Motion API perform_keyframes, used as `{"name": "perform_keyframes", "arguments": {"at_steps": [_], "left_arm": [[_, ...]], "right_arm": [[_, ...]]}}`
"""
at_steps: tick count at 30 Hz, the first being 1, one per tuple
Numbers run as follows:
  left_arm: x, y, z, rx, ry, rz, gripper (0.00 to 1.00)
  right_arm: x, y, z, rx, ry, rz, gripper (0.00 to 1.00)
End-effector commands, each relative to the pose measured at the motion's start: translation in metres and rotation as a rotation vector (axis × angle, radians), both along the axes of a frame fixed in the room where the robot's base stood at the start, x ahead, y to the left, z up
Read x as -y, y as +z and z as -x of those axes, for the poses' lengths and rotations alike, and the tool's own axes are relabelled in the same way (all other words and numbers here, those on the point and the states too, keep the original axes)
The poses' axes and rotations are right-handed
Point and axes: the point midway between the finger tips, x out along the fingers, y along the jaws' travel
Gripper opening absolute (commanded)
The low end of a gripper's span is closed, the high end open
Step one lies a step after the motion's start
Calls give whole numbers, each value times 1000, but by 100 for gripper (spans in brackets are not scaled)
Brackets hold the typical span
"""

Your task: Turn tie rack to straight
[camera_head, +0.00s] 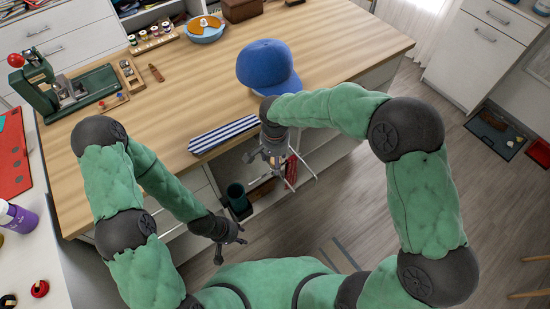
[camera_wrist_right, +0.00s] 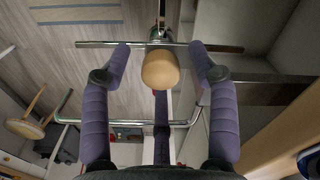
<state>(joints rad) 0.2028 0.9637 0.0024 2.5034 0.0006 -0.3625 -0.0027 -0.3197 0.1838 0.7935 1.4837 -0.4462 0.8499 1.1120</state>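The tie rack (camera_wrist_right: 97,44) shows in the right wrist view as chrome bars with a round tan knob (camera_wrist_right: 160,70). One straight bar crosses beyond my fingertips and a bent bar lies nearer. My right gripper (camera_wrist_right: 161,50) is open, with its fingers apart on either side of the knob; I see no clear grip. In the head view my right gripper (camera_head: 274,160) points down at the counter's front edge and partly hides the rack's thin bars (camera_head: 308,168). My left gripper (camera_head: 232,238) hangs low in front of the cabinet, empty, fingers spread.
The wooden counter (camera_head: 190,95) holds a blue cap (camera_head: 266,66), a striped cloth (camera_head: 222,134) and a green machine (camera_head: 60,90). Below it are open cubbies with a dark green cup (camera_head: 237,196).

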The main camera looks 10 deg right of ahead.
Motion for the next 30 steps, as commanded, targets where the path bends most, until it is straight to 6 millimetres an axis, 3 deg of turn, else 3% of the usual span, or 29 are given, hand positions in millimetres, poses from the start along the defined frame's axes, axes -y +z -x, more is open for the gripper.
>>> {"name": "perform_keyframes", "arguments": {"at_steps": [7, 21, 30], "left_arm": [[0, 0, 0, 0, 0, 0, 40], [0, 0, 0, 0, 0, 0, 40], [0, 0, 0, 0, 0, 0, 40]], "right_arm": [[0, 12, -2, 6, -1, 0, 60], [-1, 97, -1, 4, 1, -1, 60], [0, 119, 0, -1, 1, 0, 60]]}}
